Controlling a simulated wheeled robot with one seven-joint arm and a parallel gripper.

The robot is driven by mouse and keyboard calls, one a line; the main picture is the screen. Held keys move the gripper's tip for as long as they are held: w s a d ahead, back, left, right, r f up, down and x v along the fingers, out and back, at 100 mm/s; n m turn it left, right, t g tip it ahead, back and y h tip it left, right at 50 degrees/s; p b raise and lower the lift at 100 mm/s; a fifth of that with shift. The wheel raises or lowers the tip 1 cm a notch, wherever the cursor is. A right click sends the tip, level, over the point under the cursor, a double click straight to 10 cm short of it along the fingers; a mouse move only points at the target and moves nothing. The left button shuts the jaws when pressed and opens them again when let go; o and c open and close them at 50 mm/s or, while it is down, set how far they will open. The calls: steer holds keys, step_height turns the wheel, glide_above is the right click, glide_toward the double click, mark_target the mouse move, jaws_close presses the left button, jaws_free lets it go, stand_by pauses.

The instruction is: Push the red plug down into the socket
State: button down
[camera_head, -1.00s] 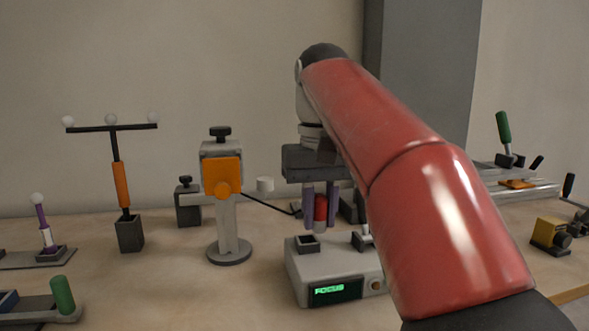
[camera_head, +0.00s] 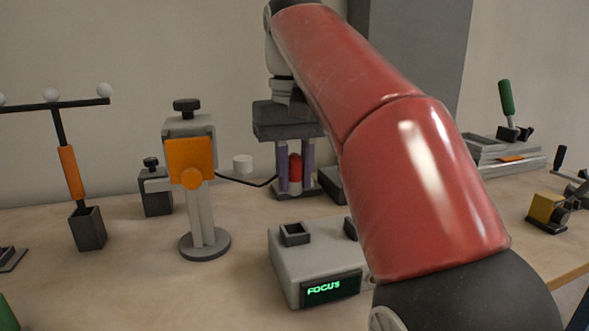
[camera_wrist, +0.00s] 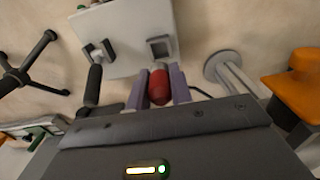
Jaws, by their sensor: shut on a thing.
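My gripper (camera_head: 294,172) is shut on the red plug (camera_head: 295,168), with a purple finger on each side of it. In the wrist view the red plug (camera_wrist: 159,85) also sits between the fingers. The socket (camera_head: 294,234) is a dark square opening on top of a light grey box (camera_head: 285,263) with a lit green "FOCUS" display. The socket also shows in the wrist view (camera_wrist: 161,47), just beyond the plug's end. The plug is apart from the socket and shows above and behind it in the head view.
An orange-faced stand (camera_head: 190,162) with a round base is left of the box, and a dark cable runs from it towards my gripper. A post with white balls (camera_head: 70,170) stands farther left. A yellow block (camera_head: 546,210) is at the right. The table in front of the stand is clear.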

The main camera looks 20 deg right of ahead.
mark_target(295, 192)
steer(key=shift+f+b, duration=1.7)
steer(key=shift+f, duration=0.85)
steer(key=shift+p, duration=0.8)
steer(key=shift+f+b, duration=0.65)
steer(key=shift+f, duration=0.35)
steer(key=c, duration=1.2)
jaws_free()
steer(key=shift+o, duration=0.2)
steer(key=shift+r, duration=0.1)
step_height(295, 192, up, 8)
steer(key=p, duration=0.4)
steer(key=shift+f, duration=0.2)
